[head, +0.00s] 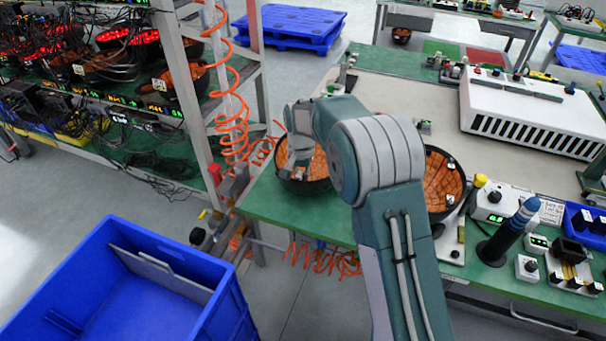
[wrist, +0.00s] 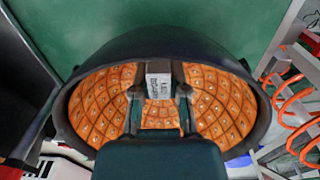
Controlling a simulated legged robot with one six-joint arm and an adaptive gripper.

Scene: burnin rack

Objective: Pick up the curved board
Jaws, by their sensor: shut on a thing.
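The curved board (head: 318,166) is a dark bowl-shaped shell with an orange tiled inside, at the left end of the green bench in the head view. It fills much of the wrist view (wrist: 218,98). My gripper (head: 299,168) reaches into it from above. In the wrist view my gripper (wrist: 160,97) has its two fingers on either side of a small white labelled block (wrist: 158,83) in the bowl, shut on the board there. My arm hides part of the board. I cannot tell whether its underside touches the bench.
A second orange-lined bowl (head: 441,182) stands right of my arm. A blue bin (head: 190,262) is on the floor at lower left. A rack (head: 200,95) with similar lit boards and a coiled orange hose (head: 232,120) stand left. Small devices crowd the bench's right side.

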